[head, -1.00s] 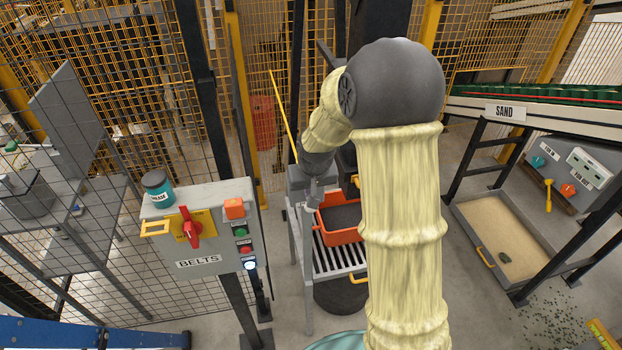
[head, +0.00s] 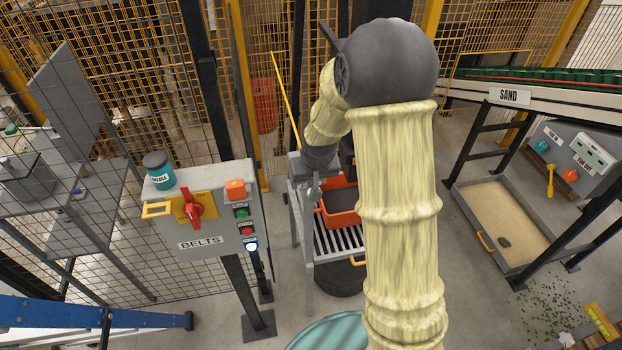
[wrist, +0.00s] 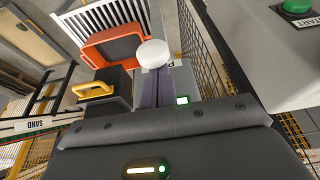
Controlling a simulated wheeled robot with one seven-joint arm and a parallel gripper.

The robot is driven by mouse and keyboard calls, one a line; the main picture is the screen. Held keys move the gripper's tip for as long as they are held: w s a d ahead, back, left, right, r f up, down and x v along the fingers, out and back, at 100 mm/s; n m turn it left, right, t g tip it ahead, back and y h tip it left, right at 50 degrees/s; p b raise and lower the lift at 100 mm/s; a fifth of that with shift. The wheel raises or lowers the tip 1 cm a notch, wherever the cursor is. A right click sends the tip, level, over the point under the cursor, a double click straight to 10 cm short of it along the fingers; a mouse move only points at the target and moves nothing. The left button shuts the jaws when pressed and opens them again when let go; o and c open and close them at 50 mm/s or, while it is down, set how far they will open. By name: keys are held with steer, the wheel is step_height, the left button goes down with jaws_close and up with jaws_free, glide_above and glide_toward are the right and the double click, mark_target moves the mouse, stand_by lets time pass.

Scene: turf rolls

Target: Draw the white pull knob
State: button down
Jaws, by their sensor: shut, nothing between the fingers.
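The white pull knob (wrist: 152,53) shows in the wrist view as a round white disc just past the fingers, in front of a partly covered label with a "P". In the head view I cannot make it out for certain. My gripper (head: 314,190) points down by the grey post at the left of the slatted stand. Its fingers are shut and empty, close to the knob. I cannot tell whether they touch it.
An orange tray (head: 342,214) of dark material sits on the slatted stand (head: 330,241). A black block with a yellow handle (wrist: 95,90) is beside it. The BELTS control box (head: 208,225) stands left, with a grease jar (head: 158,170) on top. Mesh fencing lies behind.

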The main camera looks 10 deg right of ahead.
steer(key=shift+s, duration=0.2)
steer(key=p+v, duration=0.6)
steer(key=v, duration=0.4)
steer(key=shift+w, duration=0.15)
steer(key=shift+w, duration=0.15)
steer(key=s+f+b, duration=0.3)
steer(key=s+b, duration=0.1)
steer(key=s, duration=0.4)
steer(key=s+d+f+g+b, duration=0.1)
steer(key=s+f+b, duration=0.2)
steer(key=s, duration=0.6)
steer(key=shift+d+f+b, duration=0.2)
steer(key=shift+b, duration=0.8)
